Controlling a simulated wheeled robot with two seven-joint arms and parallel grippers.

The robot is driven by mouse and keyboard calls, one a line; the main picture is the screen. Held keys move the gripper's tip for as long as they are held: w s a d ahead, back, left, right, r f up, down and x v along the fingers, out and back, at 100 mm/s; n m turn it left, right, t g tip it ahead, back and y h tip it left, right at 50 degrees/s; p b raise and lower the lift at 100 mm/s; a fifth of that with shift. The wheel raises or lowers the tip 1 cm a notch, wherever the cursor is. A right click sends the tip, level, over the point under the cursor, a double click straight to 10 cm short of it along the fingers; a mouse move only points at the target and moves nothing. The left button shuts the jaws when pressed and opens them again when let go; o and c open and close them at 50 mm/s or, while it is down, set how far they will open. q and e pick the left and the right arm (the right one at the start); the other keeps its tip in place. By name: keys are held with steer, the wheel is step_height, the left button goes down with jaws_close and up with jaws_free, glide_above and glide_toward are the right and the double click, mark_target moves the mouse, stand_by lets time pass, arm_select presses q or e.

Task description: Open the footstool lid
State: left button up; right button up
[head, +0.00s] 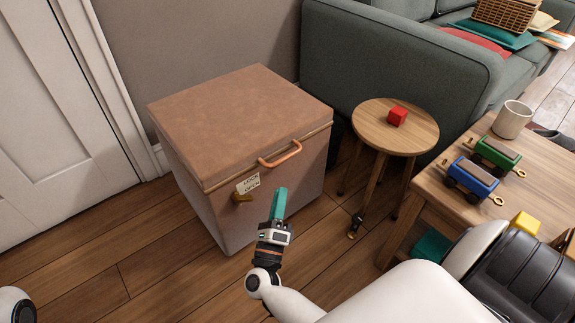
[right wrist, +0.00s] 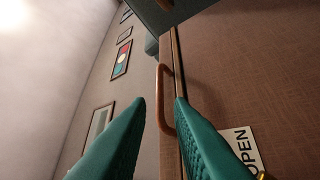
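The footstool (head: 225,160) is a brown upholstered box against the wall in the head view. Its lid (head: 235,105) is down, with a seam and wooden trim along the front. A copper-coloured handle (head: 280,154) sits on the lid's front edge; it also shows in the right wrist view (right wrist: 163,100). A brass latch (head: 242,198) and a small lettered tag (head: 248,184) are on the front. My right gripper (head: 281,191) is in front of the footstool, just below the handle. Its teal fingers are apart and empty, with the handle showing beyond their gap. My left gripper is out of view.
A round side table (head: 370,130) with a red cube (head: 397,116) stands right of the footstool. A wooden table (head: 450,190) with toy wagons and a mug is farther right. A white door (head: 60,120) is at left. Floor in front is clear.

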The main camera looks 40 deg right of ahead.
mark_target(287, 156)
steer(key=b+x, duration=0.2)
steer(key=x, duration=0.9)
steer(key=shift+r, duration=0.15)
jaws_close()
